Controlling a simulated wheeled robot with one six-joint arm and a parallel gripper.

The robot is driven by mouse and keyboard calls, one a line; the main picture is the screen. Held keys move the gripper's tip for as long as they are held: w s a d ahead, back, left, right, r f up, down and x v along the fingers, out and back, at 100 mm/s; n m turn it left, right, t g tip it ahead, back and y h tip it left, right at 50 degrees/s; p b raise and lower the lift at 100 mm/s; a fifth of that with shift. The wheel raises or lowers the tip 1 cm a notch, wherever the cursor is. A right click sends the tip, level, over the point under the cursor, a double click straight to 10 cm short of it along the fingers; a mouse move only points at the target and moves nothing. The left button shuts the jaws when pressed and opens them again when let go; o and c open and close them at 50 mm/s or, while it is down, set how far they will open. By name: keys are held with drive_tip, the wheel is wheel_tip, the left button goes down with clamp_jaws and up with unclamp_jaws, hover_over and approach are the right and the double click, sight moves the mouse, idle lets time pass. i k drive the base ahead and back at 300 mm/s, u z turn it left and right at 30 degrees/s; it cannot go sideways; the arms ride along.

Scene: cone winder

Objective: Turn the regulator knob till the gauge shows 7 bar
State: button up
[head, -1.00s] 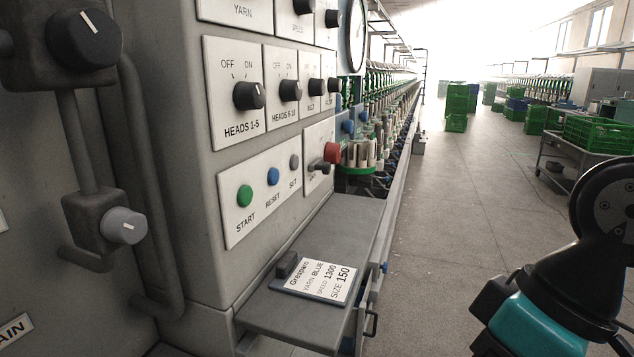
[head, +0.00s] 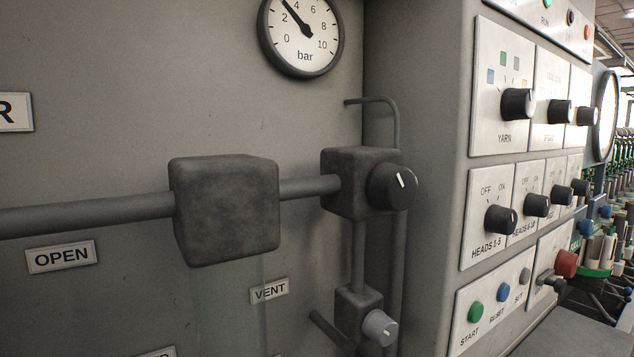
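The round pressure gauge (head: 303,56) is on the grey wall at the top of the head view, its upper rim cut off by the picture edge. Its black needle points up and left, between the 2 and 4 marks, at about 3 bar. The regulator knob (head: 392,187) is black and round with a white pointer line, mounted on a dark grey block (head: 342,183) below and right of the gauge. The pointer line is tilted slightly left of upright. Nothing touches the knob. My gripper is not in view.
A larger grey block (head: 225,210) sits on the pipe (head: 90,214) to the left. A light grey vent knob (head: 380,327) is below the regulator. The control panel with black switches (head: 500,219) and push buttons (head: 475,312) juts out at right. A thin pipe (head: 396,125) runs behind the regulator.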

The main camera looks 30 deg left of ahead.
sight(390, 186)
drive_tip(key=u, duration=1.4)
drive_tip(key=i, duration=0.15)
drive_tip(key=z, duration=0.25)
